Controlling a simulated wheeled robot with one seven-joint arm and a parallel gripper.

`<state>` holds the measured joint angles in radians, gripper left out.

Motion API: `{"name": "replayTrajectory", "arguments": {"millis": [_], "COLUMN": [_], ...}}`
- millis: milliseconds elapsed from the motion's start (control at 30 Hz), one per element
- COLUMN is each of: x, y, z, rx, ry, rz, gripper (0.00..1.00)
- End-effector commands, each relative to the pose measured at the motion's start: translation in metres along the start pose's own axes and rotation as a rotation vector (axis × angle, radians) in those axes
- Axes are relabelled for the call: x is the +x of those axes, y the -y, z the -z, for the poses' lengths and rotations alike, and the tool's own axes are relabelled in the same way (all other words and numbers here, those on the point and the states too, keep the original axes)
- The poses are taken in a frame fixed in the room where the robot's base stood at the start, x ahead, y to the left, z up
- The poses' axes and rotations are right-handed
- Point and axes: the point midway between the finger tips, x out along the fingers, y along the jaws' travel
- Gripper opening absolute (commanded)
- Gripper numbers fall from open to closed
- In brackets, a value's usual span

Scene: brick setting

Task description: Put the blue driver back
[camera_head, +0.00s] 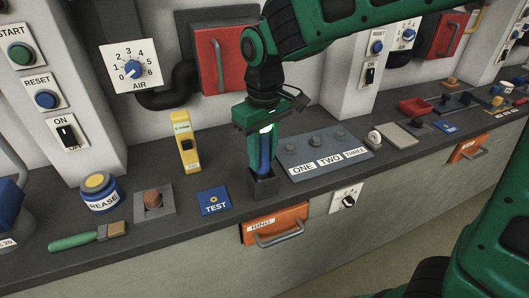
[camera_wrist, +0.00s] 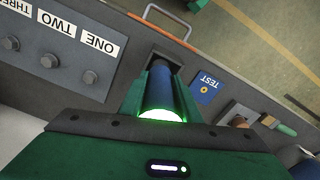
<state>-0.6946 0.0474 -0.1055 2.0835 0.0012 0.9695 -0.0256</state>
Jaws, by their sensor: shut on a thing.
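My gripper (camera_head: 264,150) is green and points straight down near the front edge of the grey bench. It is shut on the blue driver (camera_head: 265,155), which stands upright between the fingers. In the wrist view the driver (camera_wrist: 160,92) shows as a blue cylinder between the two green fingers. A dark square holder (camera_head: 264,187) stands on the bench directly below the driver. The driver's lower end is at or inside the holder's mouth; I cannot tell how deep it sits.
A grey block marked ONE, TWO, THREE (camera_head: 330,157) lies close on the right. A blue TEST plate (camera_head: 214,201) and a yellow tool (camera_head: 186,146) are on the left. An orange RING drawer (camera_head: 276,224) is below the bench edge. A red cabinet (camera_head: 219,60) is behind.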

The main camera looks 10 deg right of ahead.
Motion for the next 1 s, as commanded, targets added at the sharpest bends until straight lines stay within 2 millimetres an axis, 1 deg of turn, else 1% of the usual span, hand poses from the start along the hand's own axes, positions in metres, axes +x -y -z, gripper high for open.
{"name": "replayTrajectory", "arguments": {"millis": [300,333,400,667,767,867,1000], "x": [0.002,0.002,0.002,0.002,-0.002,-0.012,-0.036], "y": [0.000,-0.001,-0.001,-0.001,-0.001,-0.002,-0.002], "z": [0.000,0.000,0.000,0.000,0.000,0.000,0.000], "rx": [0.001,0.001,0.001,0.002,0.002,0.003,0.004], "ry": [-0.001,0.000,0.000,0.000,-0.001,-0.002,-0.004], "rz": [0.000,0.000,0.000,0.000,0.000,0.000,0.000], "gripper": [0.00,0.34,0.48,0.48,0.48,0.48,0.48]}}
